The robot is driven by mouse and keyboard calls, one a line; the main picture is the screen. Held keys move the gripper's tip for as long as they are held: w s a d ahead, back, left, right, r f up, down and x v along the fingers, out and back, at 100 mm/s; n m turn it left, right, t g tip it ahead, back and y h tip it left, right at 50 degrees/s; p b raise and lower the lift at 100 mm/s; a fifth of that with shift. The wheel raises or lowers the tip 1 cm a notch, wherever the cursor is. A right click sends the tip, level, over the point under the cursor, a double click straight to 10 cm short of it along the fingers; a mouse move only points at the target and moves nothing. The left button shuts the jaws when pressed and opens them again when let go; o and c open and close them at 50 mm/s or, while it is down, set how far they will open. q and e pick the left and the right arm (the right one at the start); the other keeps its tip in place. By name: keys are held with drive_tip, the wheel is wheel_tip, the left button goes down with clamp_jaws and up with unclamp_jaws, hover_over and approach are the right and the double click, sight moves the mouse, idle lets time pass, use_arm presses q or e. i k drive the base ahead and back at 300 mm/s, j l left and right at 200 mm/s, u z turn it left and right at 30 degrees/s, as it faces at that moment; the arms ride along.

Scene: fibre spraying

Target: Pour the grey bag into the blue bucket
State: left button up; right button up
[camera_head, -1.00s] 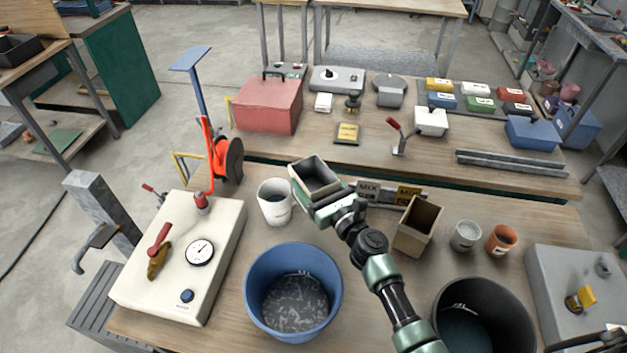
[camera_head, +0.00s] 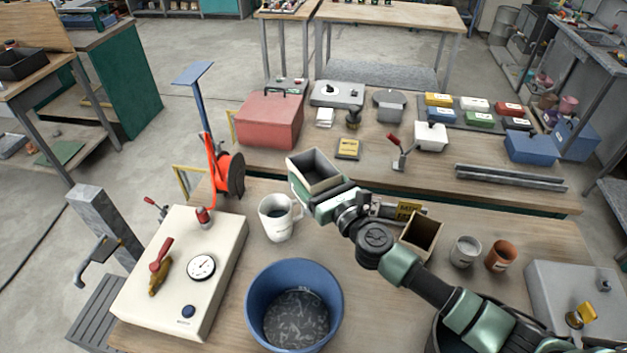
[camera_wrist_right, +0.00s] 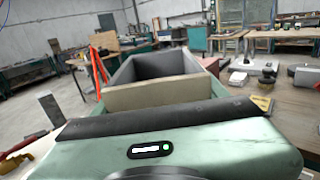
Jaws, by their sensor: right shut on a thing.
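My right gripper (camera_head: 322,195) is shut on a grey, open-topped, box-shaped bag (camera_head: 314,170), held upright behind the white mug in the head view. The bag also shows in the right wrist view (camera_wrist_right: 150,95), with a tan near wall and a dark inside. The blue bucket (camera_head: 258,318) stands at the front of the bench, in front of and below the bag. Grey flaky material lies on its bottom. The bag is not over the bucket. My left gripper is not in view.
A white mug (camera_head: 276,222) stands between bag and bucket. A cream gauge box (camera_head: 205,243) is at left. A tan open box (camera_head: 421,236), a grey cup (camera_head: 465,252) and an orange cup (camera_head: 501,256) stand at right. A red toolbox (camera_head: 266,122) sits on the rear bench.

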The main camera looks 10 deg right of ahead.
sight(294, 304)
drive_tip(key=k+j+z, duration=0.75)
drive_tip(key=j, duration=0.15)
